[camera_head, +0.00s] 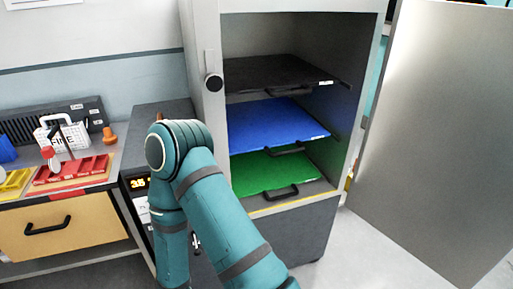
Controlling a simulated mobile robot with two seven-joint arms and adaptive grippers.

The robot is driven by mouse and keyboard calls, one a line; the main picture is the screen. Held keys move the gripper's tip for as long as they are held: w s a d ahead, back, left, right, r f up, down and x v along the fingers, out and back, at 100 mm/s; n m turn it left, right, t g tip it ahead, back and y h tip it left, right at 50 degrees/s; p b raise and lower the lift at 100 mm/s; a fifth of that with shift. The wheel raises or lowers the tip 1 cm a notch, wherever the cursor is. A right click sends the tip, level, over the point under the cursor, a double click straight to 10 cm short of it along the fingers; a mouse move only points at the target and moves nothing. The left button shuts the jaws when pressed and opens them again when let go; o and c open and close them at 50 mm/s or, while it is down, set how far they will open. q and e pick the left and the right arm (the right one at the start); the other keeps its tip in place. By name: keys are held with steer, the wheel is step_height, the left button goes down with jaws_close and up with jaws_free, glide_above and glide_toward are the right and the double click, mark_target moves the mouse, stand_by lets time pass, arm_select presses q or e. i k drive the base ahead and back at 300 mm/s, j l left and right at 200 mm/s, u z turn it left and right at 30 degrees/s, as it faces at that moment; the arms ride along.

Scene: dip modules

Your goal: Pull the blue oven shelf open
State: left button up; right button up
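The blue oven shelf (270,122) is the middle of three shelves inside the open oven cabinet (355,55). Its front edge has a dark handle (288,151) near the middle and a small white label at the right. The shelf's left front part lies close to my teal arm in the picture, but its handle is clear of the arm. One arm of mine rises from the bottom edge, bends at the elbow and runs down out of the picture. Neither of my grippers shows.
A black shelf (270,72) is above the blue one and a green shelf (262,174) with a handle is below. The oven door (440,130) stands wide open at the right. A bench with a drawer (65,228) and coloured trays is at the left.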

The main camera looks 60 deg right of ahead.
mark_target(254, 125)
steer(key=z, duration=1.95)
